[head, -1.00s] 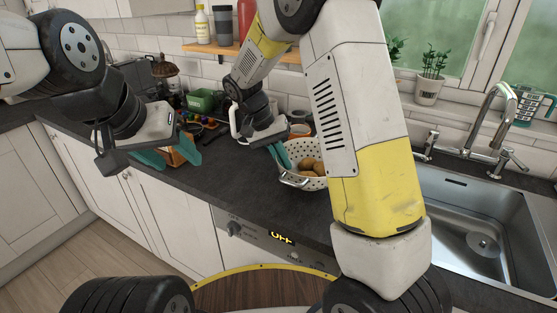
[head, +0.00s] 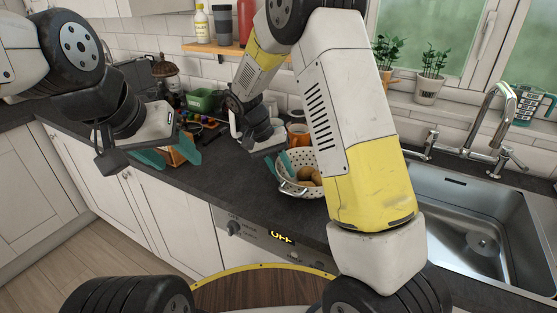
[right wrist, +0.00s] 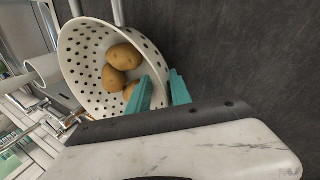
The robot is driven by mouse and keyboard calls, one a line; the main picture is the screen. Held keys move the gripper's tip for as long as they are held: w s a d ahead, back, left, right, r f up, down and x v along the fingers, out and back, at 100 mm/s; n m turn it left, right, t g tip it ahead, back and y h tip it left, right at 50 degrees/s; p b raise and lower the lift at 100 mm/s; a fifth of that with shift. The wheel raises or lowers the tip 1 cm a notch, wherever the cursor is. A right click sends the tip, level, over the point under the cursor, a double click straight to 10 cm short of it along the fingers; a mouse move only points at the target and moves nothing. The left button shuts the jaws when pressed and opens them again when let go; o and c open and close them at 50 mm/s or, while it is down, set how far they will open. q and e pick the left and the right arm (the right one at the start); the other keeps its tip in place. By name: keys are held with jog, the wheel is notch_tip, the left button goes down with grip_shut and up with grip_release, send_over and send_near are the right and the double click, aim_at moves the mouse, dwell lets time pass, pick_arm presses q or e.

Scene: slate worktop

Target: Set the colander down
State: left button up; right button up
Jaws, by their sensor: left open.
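The white colander (head: 290,187) has dark holes and wire handles and holds several potatoes (head: 309,176). It is at the worktop's front edge, partly hidden by my right arm. In the right wrist view the colander (right wrist: 85,70) is at the upper left, with potatoes (right wrist: 115,77) inside. My right gripper (head: 282,162) is shut on its rim, with one teal finger inside the wall and one outside, as the right wrist view (right wrist: 161,88) shows. I cannot tell whether its base touches the worktop.
A sink (head: 475,225) with a tap (head: 497,110) lies to the right. An orange mug (head: 298,134) stands behind the colander. A green container (head: 203,100) and small items are at the back left. The dark worktop (head: 225,180) is clear between the grippers.

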jog(key=shift+r, duration=0.15)
jog(key=v, duration=1.1)
jog(key=s+d+r+n+t+y, duration=0.1)
jog(key=s+d+r+t+y, duration=0.1)
jog(key=s+d+r+y, duration=0.5)
jog(key=s+d+r+n+t, duration=0.1)
jog(key=s+d+t, duration=0.1)
jog(key=s, duration=0.5)
jog(key=s+d+r+t, duration=0.2)
jog(key=s+t, duration=0.1)
jog(key=s, duration=0.5)
jog(key=shift+r+n, duration=0.2)
jog(key=shift+n, duration=0.2)
jog(key=shift+s, duration=0.1)
